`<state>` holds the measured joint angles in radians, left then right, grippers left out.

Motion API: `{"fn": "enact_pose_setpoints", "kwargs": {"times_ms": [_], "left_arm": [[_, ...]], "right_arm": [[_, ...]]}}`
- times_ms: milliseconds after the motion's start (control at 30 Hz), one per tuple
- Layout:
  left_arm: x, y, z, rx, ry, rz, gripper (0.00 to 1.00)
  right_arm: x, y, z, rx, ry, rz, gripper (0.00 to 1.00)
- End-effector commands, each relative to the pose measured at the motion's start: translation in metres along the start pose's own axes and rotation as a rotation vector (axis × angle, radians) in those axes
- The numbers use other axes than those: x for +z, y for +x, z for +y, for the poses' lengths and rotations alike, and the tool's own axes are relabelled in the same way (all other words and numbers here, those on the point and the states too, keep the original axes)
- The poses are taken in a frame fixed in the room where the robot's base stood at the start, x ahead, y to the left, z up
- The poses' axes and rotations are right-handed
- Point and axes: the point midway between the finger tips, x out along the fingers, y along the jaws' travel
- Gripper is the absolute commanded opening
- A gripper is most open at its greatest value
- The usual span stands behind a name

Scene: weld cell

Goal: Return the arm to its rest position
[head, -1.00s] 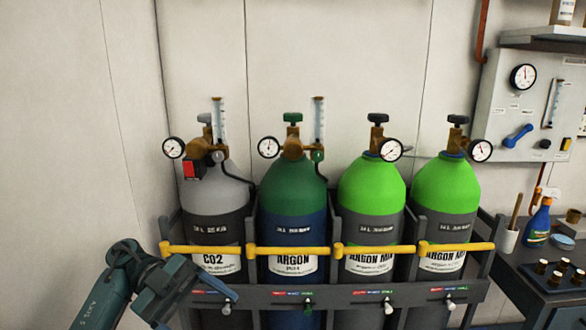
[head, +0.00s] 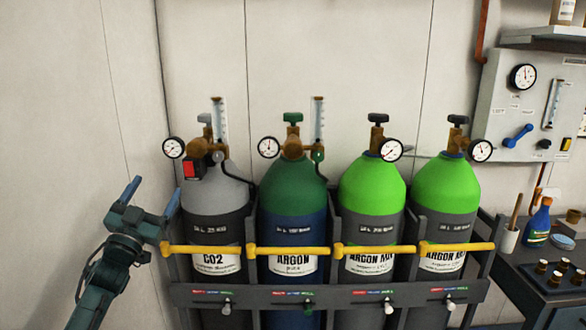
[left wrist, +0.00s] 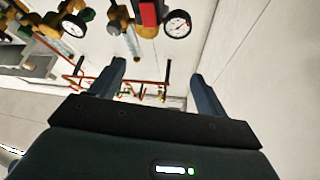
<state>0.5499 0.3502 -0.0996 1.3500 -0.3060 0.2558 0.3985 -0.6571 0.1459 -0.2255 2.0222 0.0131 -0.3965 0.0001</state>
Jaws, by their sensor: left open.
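My left gripper (head: 152,193) is at the left of the head view, left of the rack of gas cylinders and near the wall. Its fingers point upward, spread apart, with nothing between them. In the left wrist view its two open fingers (left wrist: 158,88) show against the wall, with gauges and piping beyond them. My right gripper does not show in either view.
A grey CO2 cylinder (head: 215,187), a dark green argon cylinder (head: 291,187) and two bright green argon mix cylinders (head: 371,190) stand in a rack (head: 265,295) behind yellow bars. A gauge panel (head: 505,110) and a bench (head: 520,285) are at the right. Free wall lies left.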

Motion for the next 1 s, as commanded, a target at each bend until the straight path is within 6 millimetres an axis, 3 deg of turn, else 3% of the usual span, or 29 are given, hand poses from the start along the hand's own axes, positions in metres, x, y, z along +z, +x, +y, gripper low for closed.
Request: {"fn": "enact_pose_setpoints", "kwargs": {"times_ms": [133,367,433,667,833,1000], "left_arm": [[0.05,-0.008,-0.02,-0.102,0.032,-0.267,0.76],[0.11,-0.037,-0.022,-0.106,0.058,-0.624,0.76],[0.127,-0.06,-0.001,-0.073,0.05,-0.669,0.76],[0.156,-0.142,0.071,0.027,0.005,-0.749,0.76],[0.167,-0.232,0.138,0.119,-0.062,-0.836,0.76],[0.151,-0.341,0.205,0.205,-0.167,-0.943,0.76]], "right_arm": [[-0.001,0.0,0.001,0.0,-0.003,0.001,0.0],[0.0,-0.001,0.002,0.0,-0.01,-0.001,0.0],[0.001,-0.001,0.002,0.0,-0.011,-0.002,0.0],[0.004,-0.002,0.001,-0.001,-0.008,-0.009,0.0],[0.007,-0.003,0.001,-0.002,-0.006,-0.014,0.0],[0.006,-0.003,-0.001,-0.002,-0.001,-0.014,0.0]]}}
